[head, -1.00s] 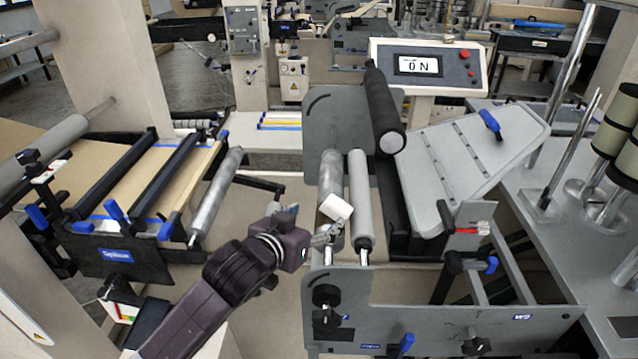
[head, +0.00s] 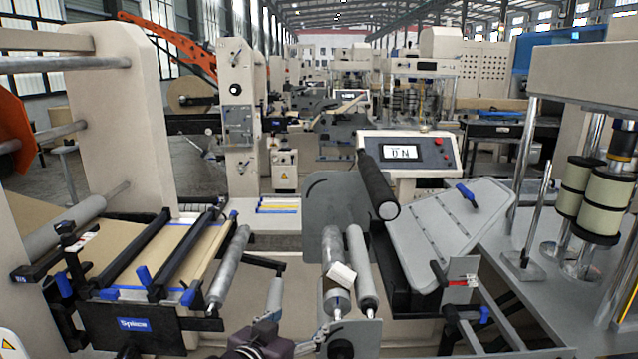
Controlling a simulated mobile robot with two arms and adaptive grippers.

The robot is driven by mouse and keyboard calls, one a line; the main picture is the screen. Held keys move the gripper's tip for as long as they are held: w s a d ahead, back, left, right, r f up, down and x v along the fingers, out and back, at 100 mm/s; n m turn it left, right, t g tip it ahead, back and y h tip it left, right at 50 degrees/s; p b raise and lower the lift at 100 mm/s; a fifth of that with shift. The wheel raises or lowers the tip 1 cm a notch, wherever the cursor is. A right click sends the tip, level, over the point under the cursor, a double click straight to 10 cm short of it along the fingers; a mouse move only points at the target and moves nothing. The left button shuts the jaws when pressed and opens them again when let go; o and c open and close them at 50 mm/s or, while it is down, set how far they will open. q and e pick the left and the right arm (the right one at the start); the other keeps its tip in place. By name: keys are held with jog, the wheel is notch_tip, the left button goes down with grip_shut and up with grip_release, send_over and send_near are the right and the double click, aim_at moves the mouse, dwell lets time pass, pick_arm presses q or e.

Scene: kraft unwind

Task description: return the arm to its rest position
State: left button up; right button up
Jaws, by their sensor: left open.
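My left gripper (head: 296,318) is at the bottom centre of the head view, with its arm mostly cut off by the lower edge. Its fingers are spread apart with nothing seen between them. They are just left of two grey rollers (head: 361,270) on the machine. A small white block (head: 342,274) shows in front of the rollers, to the right of the fingers and apart from them. I cannot tell what holds the block up. My right gripper is not in view.
A roller frame (head: 139,322) with brown kraft web stands at the left. A grey plate (head: 452,237) and a display panel (head: 405,153) reading "0 N" are at the right and behind. Posts with cream rolls (head: 604,197) stand far right. An aisle floor shows behind.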

pick_arm(q)
jog(key=w+a+f+n+g+y, duration=0.1)
jog(key=w+a+f, duration=0.15)
jog(key=f, duration=0.85)
jog(key=s+a+f+g+y+b, duration=0.1)
jog(key=s+a+f, duration=0.25)
jog(key=f, duration=0.75)
jog(key=s+a+f+n+g+y+b, duration=0.1)
jog(key=s+a+f+g, duration=0.3)
jog(key=f, duration=0.8)
jog(key=s+a+f+t+y+b, duration=0.1)
jog(key=s+a+f, duration=0.3)
jog(key=f, duration=0.7)
jog(key=s+a+f+g+b, duration=0.2)
jog(key=s+a+f+g, duration=0.1)
jog(key=s+f, duration=1.5)
jog(key=s+a+f+g, duration=0.1)
jog(key=s+f, duration=0.2)
jog(key=s, duration=1)
jog(key=s+a+f+g+y, duration=0.1)
jog(key=s+f, duration=0.3)
jog(key=s, duration=0.9)
jog(key=shift+f+g+b, duration=0.25)
jog(key=shift+g+b, duration=0.05)
jog(key=shift+g, duration=0.4)
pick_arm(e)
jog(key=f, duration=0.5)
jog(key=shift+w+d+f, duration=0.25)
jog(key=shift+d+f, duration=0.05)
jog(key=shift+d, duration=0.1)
